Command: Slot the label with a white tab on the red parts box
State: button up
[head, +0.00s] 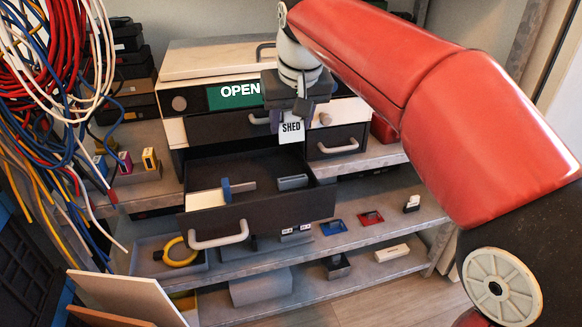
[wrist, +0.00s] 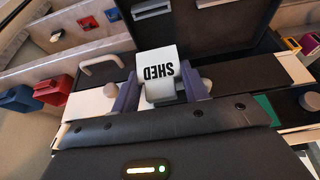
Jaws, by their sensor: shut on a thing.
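My gripper (head: 291,108) is shut on a white label (head: 291,128) printed SHED, held above the open drawer in front of the cabinet. In the wrist view the label (wrist: 160,72) sits between the two purple-grey fingers of my gripper (wrist: 161,92). A red box (head: 383,130) stands on the upper shelf right of the cabinet, partly hidden by my arm. It shows more fully in the wrist view (wrist: 52,91), apart from the label. A small red holder (head: 370,218) lies on the shelf below; I cannot tell its use.
The dark drawer (head: 262,210) is pulled out, with a blue-handled piece (head: 226,189) inside. A blue box (wrist: 16,98) stands beyond the red box. A blue holder (head: 333,228) is on the lower shelf. Cables (head: 60,60) hang at the left.

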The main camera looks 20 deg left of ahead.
notch_tip(320, 180, down, 10)
jog(key=shift+r+b, duration=0.1)
jog(key=shift+b, duration=0.35)
jog(key=o, duration=1)
jog(key=shift+c, duration=0.2)
